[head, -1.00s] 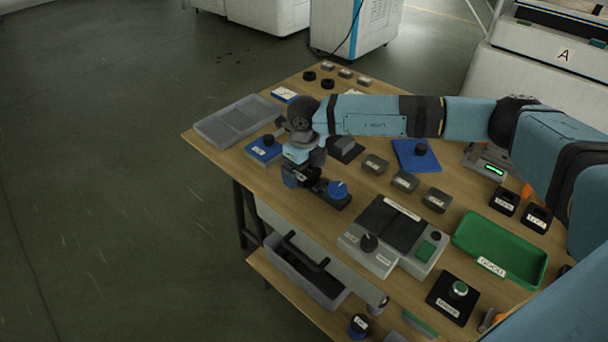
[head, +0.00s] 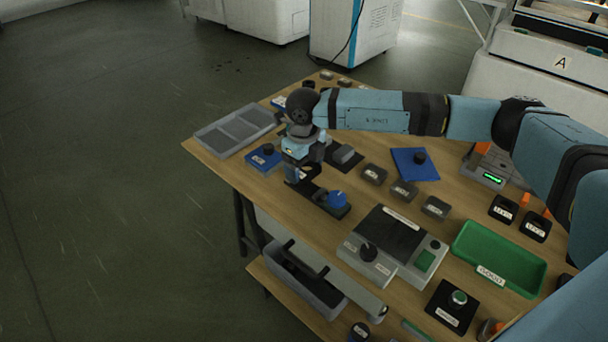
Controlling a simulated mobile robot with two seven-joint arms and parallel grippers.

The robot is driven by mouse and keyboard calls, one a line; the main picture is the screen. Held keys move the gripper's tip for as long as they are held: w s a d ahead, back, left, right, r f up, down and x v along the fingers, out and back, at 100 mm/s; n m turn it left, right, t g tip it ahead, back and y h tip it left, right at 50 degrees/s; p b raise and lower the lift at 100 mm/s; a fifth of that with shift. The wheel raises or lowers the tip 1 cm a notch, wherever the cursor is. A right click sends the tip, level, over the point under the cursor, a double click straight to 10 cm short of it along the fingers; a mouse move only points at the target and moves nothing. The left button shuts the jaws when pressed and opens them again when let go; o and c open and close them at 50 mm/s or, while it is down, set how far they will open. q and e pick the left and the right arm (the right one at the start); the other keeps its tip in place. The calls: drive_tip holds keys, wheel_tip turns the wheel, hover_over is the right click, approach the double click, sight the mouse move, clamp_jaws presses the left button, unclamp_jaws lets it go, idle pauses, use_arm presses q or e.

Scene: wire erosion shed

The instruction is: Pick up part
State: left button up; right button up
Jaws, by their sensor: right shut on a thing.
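My right gripper (head: 300,178) points down at the left end of a dark fixture (head: 318,197) with a blue knob (head: 336,199), near the table's left front edge. It is shut on a part, which is small and mostly hidden by the fingers and wrist. I cannot tell whether the part still touches the fixture. My left gripper is not in view.
A grey compartment tray (head: 235,130) and a blue block with a black knob (head: 265,157) lie left of the gripper. A grey press-like device (head: 390,245), a green bin (head: 500,257) and several small dark blocks (head: 404,191) stand to the right.

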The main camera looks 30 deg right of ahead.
wheel_tip(320, 180, up, 16)
drive_tip(key=p, duration=0.2)
drive_tip(key=s+a+f+n, duration=0.1)
drive_tip(key=a+f+n, duration=0.3)
drive_tip(key=n, duration=1.2)
drive_tip(key=a+f+n, duration=0.1)
drive_tip(key=f+n, duration=0.5)
drive_tip(key=n, duration=1)
use_arm(q)
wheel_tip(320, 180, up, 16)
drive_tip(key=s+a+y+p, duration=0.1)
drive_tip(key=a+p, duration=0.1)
drive_tip(key=p, duration=2.1)
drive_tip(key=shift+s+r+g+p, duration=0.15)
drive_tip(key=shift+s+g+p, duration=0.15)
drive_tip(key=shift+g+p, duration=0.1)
use_arm(e)
drive_tip(key=s+r, duration=0.2)
drive_tip(key=r, duration=1.1)
drive_tip(key=s+r, duration=0.3)
drive_tip(key=r, duration=1.1)
drive_tip(key=shift+s, duration=0.2)
